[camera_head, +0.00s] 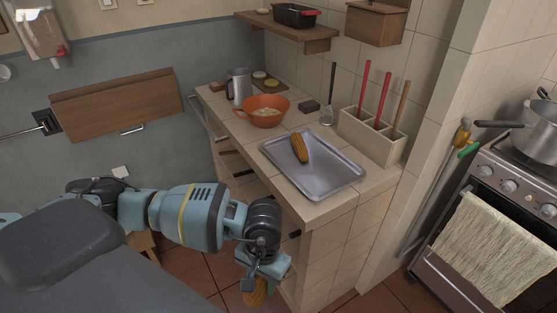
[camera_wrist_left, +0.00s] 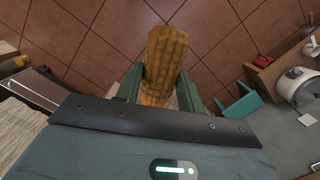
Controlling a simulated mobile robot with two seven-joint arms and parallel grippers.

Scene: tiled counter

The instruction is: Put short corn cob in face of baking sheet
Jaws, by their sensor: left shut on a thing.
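A grey metal baking sheet (camera_head: 330,183) lies on the tiled counter. One yellow-orange corn cob (camera_head: 300,147) rests on it towards its far left part. My left gripper (camera_head: 260,284) is low in front of the counter, below the countertop and apart from the baking sheet. It is shut on another corn cob (camera_head: 256,297), which hangs over the floor. In the left wrist view the held corn cob (camera_wrist_left: 165,58) is between the two green fingers, its end sticking out past them. I cannot tell which of the two cobs is the shorter. My right gripper is not in view.
Behind the sheet stand an orange colander (camera_head: 263,111), a metal mug (camera_head: 239,86) and a beige utensil holder (camera_head: 371,137) with upright handles. The counter's front edge (camera_head: 262,172) lies between my left gripper and the sheet. A stove (camera_head: 500,190) stands at right.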

